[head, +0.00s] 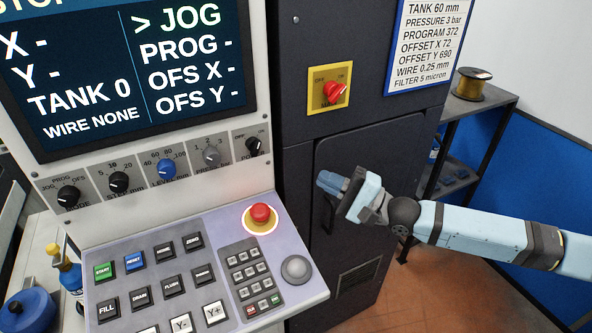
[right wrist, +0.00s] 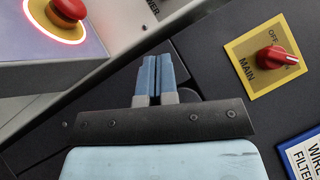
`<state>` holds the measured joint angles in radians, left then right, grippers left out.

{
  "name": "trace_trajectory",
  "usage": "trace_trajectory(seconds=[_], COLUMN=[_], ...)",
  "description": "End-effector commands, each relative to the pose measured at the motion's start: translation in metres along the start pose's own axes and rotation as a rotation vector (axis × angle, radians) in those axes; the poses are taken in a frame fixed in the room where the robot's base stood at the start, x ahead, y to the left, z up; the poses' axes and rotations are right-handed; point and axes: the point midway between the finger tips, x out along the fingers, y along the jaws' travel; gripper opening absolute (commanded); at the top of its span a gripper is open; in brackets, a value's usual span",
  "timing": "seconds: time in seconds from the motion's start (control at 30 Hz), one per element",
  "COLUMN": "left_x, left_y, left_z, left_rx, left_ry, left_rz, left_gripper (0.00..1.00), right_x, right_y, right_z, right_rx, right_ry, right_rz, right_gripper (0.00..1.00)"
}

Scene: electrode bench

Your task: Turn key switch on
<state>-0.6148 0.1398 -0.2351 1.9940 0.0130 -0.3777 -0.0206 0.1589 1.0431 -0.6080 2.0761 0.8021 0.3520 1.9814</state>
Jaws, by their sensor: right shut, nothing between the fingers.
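A black switch marked POWER (head: 254,147), with OFF and ON labels, sits at the right end of the panel's knob row; I cannot tell whether it takes a key. A red rotary switch (head: 335,93) on a yellow plate marked OFF and ON is on the dark cabinet. It also shows in the right wrist view (right wrist: 277,59), marked MAIN. My right gripper (head: 328,183) is shut and empty in front of the cabinet door, below the red switch and right of the POWER switch. It touches neither switch. In the right wrist view its blue fingers (right wrist: 156,75) are together. My left gripper is out of view.
A lit-ringed red emergency button (head: 260,213) stands up from the sloping keypad panel (head: 190,240), left of my right gripper. A screen (head: 130,70) is above the knobs. A shelf with a wire spool (head: 472,84) stands at right.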

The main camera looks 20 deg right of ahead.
Motion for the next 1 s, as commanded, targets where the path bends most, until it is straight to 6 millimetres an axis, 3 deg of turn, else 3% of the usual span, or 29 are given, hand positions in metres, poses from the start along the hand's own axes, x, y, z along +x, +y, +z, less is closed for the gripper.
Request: trace_trajectory(seconds=[0.43, 0.7, 1.0], left_x=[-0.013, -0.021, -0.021], left_y=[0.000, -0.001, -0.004], left_z=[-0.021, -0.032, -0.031], left_rx=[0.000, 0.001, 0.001], left_ry=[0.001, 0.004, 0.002], left_rz=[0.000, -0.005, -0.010], left_gripper=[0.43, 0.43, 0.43], right_x=[0.094, 0.114, 0.117], right_y=[-0.003, -0.001, 0.001], right_z=[0.003, 0.027, 0.030], right_rx=[-0.003, -0.003, -0.005], right_ry=[-0.004, -0.003, -0.002], right_rz=[-0.002, 0.000, 0.002], right_gripper=[0.00, 0.00, 0.00])
